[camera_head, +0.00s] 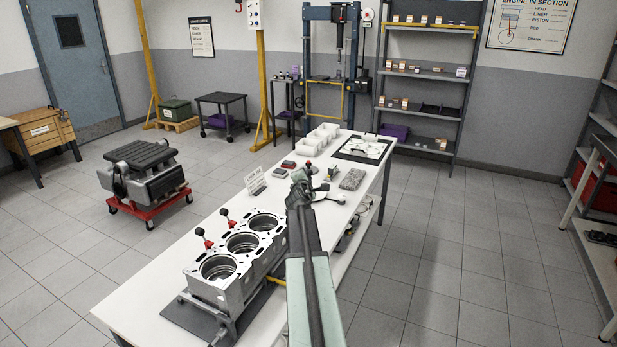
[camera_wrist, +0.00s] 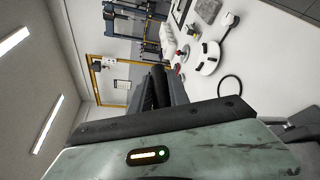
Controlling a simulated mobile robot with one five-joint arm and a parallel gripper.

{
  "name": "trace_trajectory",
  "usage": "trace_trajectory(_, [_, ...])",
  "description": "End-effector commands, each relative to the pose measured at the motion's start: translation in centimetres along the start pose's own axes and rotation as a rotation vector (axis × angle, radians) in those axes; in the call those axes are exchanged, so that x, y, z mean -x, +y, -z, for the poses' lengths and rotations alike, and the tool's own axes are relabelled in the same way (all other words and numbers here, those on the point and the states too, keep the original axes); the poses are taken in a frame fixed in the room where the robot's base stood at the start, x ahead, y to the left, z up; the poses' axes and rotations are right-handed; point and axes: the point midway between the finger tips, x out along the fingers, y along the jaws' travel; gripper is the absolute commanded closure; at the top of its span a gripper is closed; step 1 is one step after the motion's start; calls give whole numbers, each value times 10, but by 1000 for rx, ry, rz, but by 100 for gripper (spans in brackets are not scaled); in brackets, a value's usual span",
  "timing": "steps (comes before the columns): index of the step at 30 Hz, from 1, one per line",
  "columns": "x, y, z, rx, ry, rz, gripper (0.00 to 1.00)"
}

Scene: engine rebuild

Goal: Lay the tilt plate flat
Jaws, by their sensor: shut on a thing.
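The engine block (camera_head: 236,262), grey with three open bores, sits on a grey stand (camera_head: 222,322) at the near end of the white bench. The tilt plate is hard to make out; it may be part of this stand, mostly hidden under the block. My gripper (camera_head: 301,180) is beyond the block, above the middle of the bench. In the wrist view my gripper (camera_wrist: 160,90) is shut on a dark rounded thing between its jaws. What that thing is cannot be told, as the jaws cover most of it.
A white disc with black knobs (camera_wrist: 207,60) lies on the bench near my gripper. A red dolly (camera_head: 148,205) carries a dark engine part at left. The floor at right is clear.

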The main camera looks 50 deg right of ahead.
Motion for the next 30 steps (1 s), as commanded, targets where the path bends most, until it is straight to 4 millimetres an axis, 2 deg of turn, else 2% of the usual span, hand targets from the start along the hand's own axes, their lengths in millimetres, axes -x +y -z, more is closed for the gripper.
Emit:
trace_trajectory(3, [0,5,6,-4,10,-11,100])
trace_trajectory(4, [-1,5,6,-4,10,-11,73])
trace_trajectory(6, [-1,4,5,-4,9,-11,57])
trace_trajectory(16, [6,3,2,-3,5,-7,57])
trace_trajectory(20, [25,3,2,-4,6,-8,57])
trace_trajectory(27, [72,4,3,-4,8,-10,57])
trace_trajectory(30, [78,4,4,-3,8,-10,57])
